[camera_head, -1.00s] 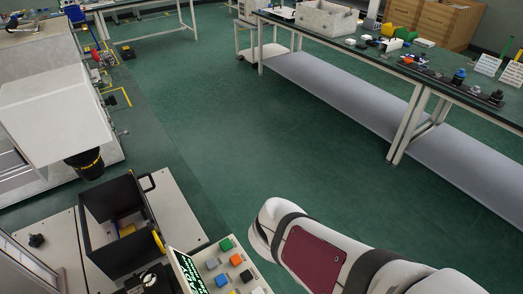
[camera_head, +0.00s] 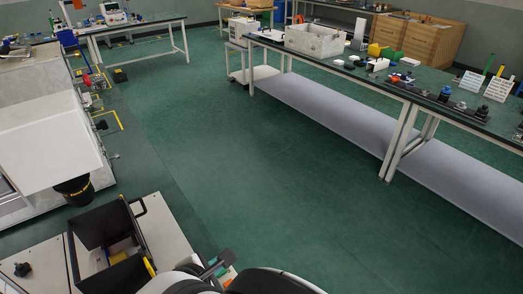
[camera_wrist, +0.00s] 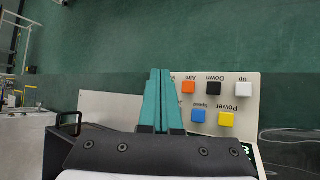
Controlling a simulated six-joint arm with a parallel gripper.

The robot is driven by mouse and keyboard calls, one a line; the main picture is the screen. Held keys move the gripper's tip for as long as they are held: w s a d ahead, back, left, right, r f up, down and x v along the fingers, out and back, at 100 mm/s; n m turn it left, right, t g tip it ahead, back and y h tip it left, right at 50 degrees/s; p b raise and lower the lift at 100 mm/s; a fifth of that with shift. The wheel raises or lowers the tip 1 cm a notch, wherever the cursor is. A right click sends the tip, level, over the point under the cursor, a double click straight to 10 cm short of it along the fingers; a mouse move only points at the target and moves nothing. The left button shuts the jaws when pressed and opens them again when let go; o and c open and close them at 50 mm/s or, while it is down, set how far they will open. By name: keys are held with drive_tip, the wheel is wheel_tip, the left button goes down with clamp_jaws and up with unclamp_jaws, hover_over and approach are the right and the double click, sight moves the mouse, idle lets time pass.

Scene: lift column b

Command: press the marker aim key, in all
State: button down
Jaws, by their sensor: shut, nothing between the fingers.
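In the wrist view a pale key panel (camera_wrist: 250,120) carries an orange key (camera_wrist: 188,87), a black key (camera_wrist: 214,88), a white key (camera_wrist: 243,90), a blue key (camera_wrist: 198,116) and a yellow key (camera_wrist: 226,120). Labels read upside down; the one by the orange key appears to read Aim. My gripper (camera_wrist: 160,72) is shut and empty, its teal fingers side by side, left of the orange key in the picture. They hide the panel's left part. Contact with the panel cannot be told. In the head view my arm covers most of the panel.
A black open box (camera_head: 100,235) with a handle stands on the bench at lower left, also partly in the wrist view (camera_wrist: 66,128). A long table (camera_head: 370,80) with several items stands at the back right. The green floor (camera_head: 240,160) between is clear.

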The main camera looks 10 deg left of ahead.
approach(231, 279)
drive_tip(key=shift+w+r+x, duration=0.15)
drive_tip(key=shift+x, duration=0.7)
drive_tip(key=shift+w+r+x, duration=0.1)
drive_tip(key=shift+x, duration=0.75)
drive_tip(key=shift+w+r+x, duration=0.15)
drive_tip(key=shift+x, duration=0.7)
drive_tip(key=shift+f, duration=0.1)
drive_tip(key=shift+f, duration=0.3)
drive_tip(key=shift+f, duration=0.45)
idle(0.3)
idle(0.4)
drive_tip(key=shift+r, duration=0.9)
drive_tip(key=shift+r, duration=2.5)
